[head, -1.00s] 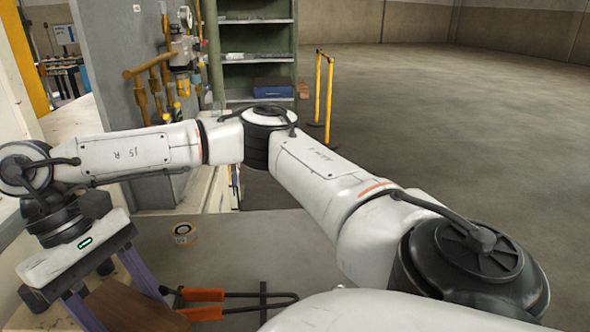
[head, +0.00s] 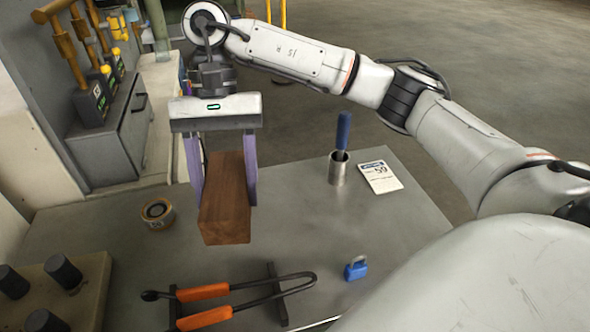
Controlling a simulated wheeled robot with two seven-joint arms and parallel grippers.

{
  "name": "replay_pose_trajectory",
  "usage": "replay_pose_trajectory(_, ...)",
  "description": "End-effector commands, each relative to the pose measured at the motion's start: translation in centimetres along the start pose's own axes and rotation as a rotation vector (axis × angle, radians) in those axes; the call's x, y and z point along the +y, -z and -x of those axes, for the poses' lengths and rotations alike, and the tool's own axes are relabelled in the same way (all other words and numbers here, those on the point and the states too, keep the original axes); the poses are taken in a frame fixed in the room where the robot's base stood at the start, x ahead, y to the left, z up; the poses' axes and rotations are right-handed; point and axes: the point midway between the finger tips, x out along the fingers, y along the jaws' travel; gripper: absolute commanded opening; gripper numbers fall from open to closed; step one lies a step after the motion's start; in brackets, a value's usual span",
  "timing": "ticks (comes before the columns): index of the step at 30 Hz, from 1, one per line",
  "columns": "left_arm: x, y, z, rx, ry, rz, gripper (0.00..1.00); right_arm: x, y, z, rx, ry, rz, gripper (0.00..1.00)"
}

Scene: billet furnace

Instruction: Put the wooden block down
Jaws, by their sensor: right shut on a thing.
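My right gripper (head: 222,180) points downward in the head view, its two purple fingers on either side of the brown wooden block (head: 225,205). It is shut on the block. The block's long side runs away from me, and its near end face shows. The block is over the grey tabletop (head: 300,230); I cannot tell for sure whether its underside touches it. My left gripper is not in view.
A tape roll (head: 157,213) lies left of the block. Orange-handled tongs (head: 205,305) lie in front on a dark rest. A blue padlock (head: 356,268), a metal cup (head: 339,168) with a blue-handled tool and a white card (head: 380,177) are to the right. Black pegs (head: 62,270) stand front left.

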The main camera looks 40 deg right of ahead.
Motion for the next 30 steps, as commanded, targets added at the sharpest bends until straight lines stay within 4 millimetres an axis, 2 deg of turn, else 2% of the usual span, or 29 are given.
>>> replay_pose_trajectory(6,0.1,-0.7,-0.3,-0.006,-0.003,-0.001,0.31,-0.9,3.3,2.3,-0.005,0.267,-0.621,0.16)
replay_pose_trajectory(9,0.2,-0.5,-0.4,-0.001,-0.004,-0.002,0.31,-0.6,4.9,3.4,-0.003,0.371,-0.867,0.16)
replay_pose_trajectory(13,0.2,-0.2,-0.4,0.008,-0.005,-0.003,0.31,0.1,6.6,4.5,-0.001,0.472,-1.106,0.16)
replay_pose_trajectory(16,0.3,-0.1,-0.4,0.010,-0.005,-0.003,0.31,0.5,7.4,5.0,-0.001,0.519,-1.216,0.16)
replay_pose_trajectory(19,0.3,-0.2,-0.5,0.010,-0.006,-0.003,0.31,0.7,8.0,4.5,-0.002,0.537,-1.269,0.16)
replay_pose_trajectory(27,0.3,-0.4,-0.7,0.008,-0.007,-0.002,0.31,0.8,9.9,0.2,-0.002,0.540,-1.279,0.16)
replay_pose_trajectory(30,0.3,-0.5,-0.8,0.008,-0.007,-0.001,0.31,0.7,10.2,-0.5,-0.002,0.542,-1.277,0.16)
